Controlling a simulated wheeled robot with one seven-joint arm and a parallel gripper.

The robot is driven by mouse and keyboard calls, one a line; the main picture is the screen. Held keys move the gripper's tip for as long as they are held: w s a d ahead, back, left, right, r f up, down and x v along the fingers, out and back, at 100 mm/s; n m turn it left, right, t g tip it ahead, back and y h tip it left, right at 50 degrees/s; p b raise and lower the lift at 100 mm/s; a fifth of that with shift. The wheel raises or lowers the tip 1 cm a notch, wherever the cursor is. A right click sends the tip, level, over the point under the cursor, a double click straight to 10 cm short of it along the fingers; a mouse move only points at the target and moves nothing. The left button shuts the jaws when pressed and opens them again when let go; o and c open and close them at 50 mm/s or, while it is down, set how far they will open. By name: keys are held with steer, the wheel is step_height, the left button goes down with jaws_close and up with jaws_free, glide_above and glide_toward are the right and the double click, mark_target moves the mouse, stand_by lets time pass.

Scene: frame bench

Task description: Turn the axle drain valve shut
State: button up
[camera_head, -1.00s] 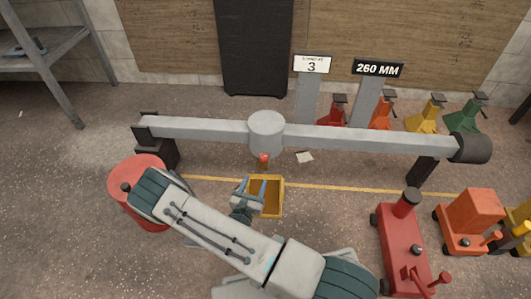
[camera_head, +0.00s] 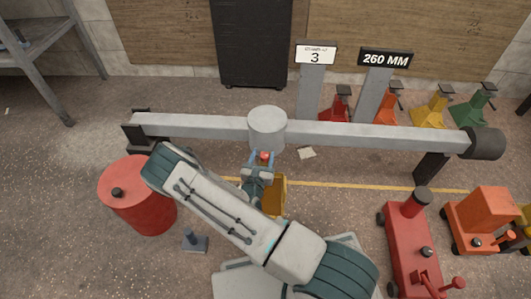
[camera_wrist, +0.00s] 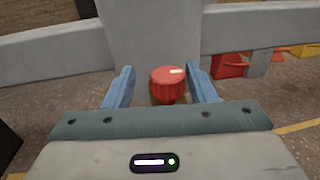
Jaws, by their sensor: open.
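The axle drain valve shows as a red knob (camera_wrist: 168,86) with a white mark near its top right, in front of the grey axle housing (camera_wrist: 155,35). In the head view the red knob (camera_head: 264,156) sits just below the round middle of the axle (camera_head: 266,127). My gripper (camera_wrist: 160,87) is open, with one blue finger on each side of the knob. Gaps show between the fingers and the knob in the wrist view, so it is not gripped. In the head view my gripper (camera_head: 260,163) is at the knob. The knob's lower part is hidden by the gripper body.
A yellow bin (camera_head: 278,198) stands below the axle, partly behind my gripper. A red drum (camera_head: 140,205) is at left and a red jack (camera_head: 405,235) at right. Several coloured stands line the back right, near signs reading "3" (camera_head: 316,56) and "260 MM" (camera_head: 385,59).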

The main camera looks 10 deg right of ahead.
steer(key=shift+w+d, duration=0.1)
steer(key=shift+d, duration=0.2)
